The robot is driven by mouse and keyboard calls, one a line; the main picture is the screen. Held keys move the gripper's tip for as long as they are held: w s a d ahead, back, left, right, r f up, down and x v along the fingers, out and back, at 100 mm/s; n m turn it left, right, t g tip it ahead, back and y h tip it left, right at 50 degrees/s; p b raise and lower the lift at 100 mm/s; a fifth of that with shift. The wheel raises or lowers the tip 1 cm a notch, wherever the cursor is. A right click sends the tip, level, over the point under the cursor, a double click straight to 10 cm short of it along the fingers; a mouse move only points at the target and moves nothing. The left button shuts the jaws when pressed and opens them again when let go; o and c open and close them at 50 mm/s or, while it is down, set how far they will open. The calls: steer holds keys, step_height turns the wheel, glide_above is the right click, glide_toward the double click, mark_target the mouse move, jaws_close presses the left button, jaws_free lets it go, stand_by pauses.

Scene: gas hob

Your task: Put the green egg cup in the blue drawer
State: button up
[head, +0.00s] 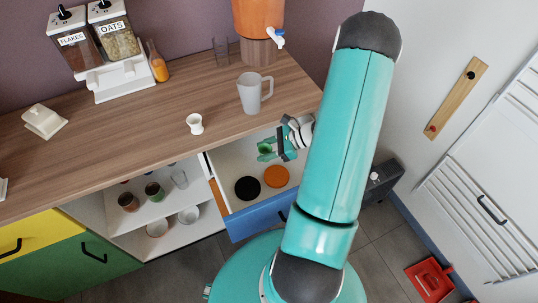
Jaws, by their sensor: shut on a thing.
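The blue drawer (255,219) is pulled open below the counter, and its white inside shows. The green egg cup (264,150) is small and dark green, partly hidden by the teal fingers around it. My gripper (267,151) is shut on the egg cup, over the back part of the open drawer near the counter's front edge. How high the cup is above the drawer floor I cannot tell.
A black disc (247,188) and an orange disc (276,176) lie in the drawer. Open shelves (160,210) with jars and bowls are left of the drawer.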

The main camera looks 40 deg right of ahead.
steer(key=d+f, duration=0.1)
steer(key=w+d+f, duration=0.1)
steer(key=f, duration=0.1)
steer(key=shift+d+f, duration=0.25)
steer(key=shift+d, duration=0.15)
steer(key=shift+d+f, duration=0.1)
steer(key=shift+f, duration=1.45)
steer(key=shift+f, duration=0.15)
steer(key=o, duration=1)
steer(key=shift+c, duration=0.2)
steer(key=shift+s+d+r, duration=0.15)
steer(key=shift+r, duration=0.1)
steer(key=v, duration=1.1)
steer(key=shift+s+d+r, duration=0.1)
steer(key=shift+s+d, duration=0.05)
steer(key=shift+s, duration=0.05)
